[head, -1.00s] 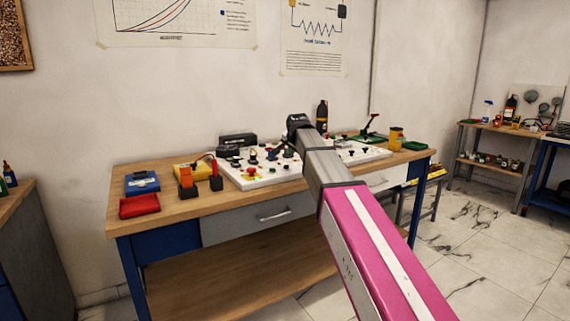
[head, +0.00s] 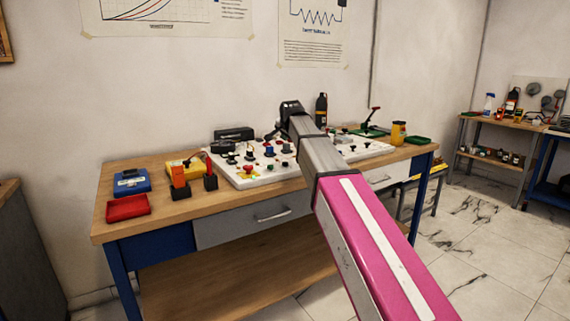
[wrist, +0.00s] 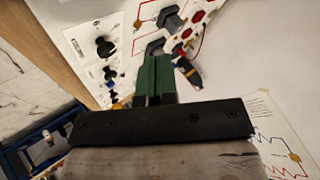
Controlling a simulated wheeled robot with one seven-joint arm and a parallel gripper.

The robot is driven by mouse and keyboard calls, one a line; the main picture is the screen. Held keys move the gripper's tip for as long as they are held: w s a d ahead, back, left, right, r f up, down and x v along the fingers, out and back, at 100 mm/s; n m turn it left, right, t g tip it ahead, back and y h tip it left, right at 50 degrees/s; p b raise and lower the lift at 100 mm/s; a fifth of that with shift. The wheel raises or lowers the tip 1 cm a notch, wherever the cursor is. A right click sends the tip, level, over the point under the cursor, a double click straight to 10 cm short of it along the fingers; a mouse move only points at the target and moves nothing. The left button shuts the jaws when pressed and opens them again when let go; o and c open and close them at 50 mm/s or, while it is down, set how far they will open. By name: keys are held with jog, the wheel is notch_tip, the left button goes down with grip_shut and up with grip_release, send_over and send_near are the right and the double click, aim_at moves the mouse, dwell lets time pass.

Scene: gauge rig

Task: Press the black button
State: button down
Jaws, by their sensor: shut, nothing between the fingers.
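A white panel (head: 238,180) with several knobs, buttons and switches lies on the workbench. Several small black controls stand on it, among them one near its left side (head: 231,158); I cannot tell which is the black button. In the wrist view a round black knob (wrist: 105,47) and a smaller black control (wrist: 110,73) show on the white panel, left of the fingers. My gripper's green fingers (wrist: 155,62) are shut together and empty, over the panel; contact with any control cannot be made out. In the head view my arm hides the fingers and the panel's middle.
On the wooden workbench (head: 180,213), left of the panel, are a red tray (head: 128,207), a blue box (head: 131,183) and a yellow box (head: 184,166). A dark bottle (head: 321,110) and a yellow jar (head: 398,133) stand right of my wrist.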

jog(key=shift+f, duration=3.8)
jog(key=shift+f, duration=0.2)
jog(key=shift+f, duration=0.25)
jog(key=shift+f, duration=0.45)
jog(key=shift+r, duration=0.9)
jog(key=shift+r, duration=0.1)
jog(key=shift+r, duration=2.4)
